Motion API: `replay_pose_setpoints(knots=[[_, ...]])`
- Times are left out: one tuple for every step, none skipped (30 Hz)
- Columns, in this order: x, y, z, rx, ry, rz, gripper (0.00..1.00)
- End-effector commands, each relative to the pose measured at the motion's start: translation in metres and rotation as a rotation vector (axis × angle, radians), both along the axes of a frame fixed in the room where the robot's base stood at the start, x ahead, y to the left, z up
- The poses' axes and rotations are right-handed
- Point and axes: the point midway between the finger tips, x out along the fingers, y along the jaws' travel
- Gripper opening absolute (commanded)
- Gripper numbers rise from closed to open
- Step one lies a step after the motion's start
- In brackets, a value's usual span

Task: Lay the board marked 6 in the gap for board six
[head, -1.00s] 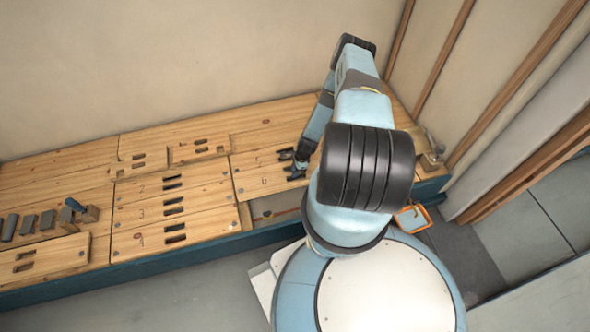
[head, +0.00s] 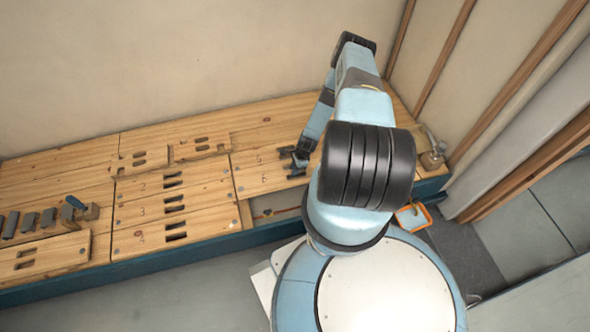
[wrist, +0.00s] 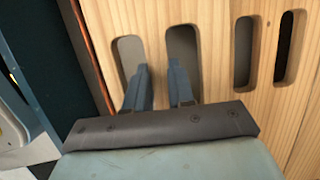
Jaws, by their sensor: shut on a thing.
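The board marked 6 (head: 262,183) is pale wood and lies along the back side of an open gap (head: 275,209) in the bench's front row. My gripper (head: 292,162) is at this board's slots, partly hidden by my arm. In the wrist view, my two blue fingers (wrist: 158,90) reach into two wide slots of the board (wrist: 153,25) and are shut on it. I cannot tell whether the board is lifted. My arm hides its right end and the gap's right end.
A board marked 5 (head: 246,161) is behind. Boards marked 2, 3 and 4 (head: 205,232) lie to the left. A loose slotted board (head: 50,255) and several grey blocks (head: 30,221) are farther left. An orange tray (head: 413,216) is right of my arm.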

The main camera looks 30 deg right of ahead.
Motion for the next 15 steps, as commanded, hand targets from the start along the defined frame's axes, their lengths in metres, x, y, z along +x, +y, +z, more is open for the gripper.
replay_pose_setpoints(knots=[[0.0,0.0,-0.001,0.0,0.0,0.0,0.0],[0.0,0.0,-0.001,0.0,0.0,0.0,0.0],[0.0,0.0,-0.002,0.0,0.0,0.0,0.0],[0.0,0.0,-0.003,0.0,0.0,0.0,0.0],[0.0,0.0,-0.004,0.0,0.0,0.0,0.0],[0.0,0.0,-0.005,0.0,0.0,0.0,0.0],[0.0,0.0,-0.005,0.0,0.0,0.0,0.0],[0.0,0.0,-0.006,0.0,0.0,0.0,0.0],[0.0,0.0,-0.007,0.0,0.0,0.0,0.0],[0.0,0.0,-0.007,0.0,0.0,0.001,0.0],[0.0,0.0,-0.008,0.001,0.0,0.001,0.0],[0.0,0.0,-0.009,0.001,0.0,0.001,0.0],[0.0,0.0,-0.01,0.001,0.0,0.0,0.0],[0.0,0.0,-0.01,0.001,0.0,0.0,0.0],[0.0,0.0,-0.011,0.0,0.0,0.0,0.0]])
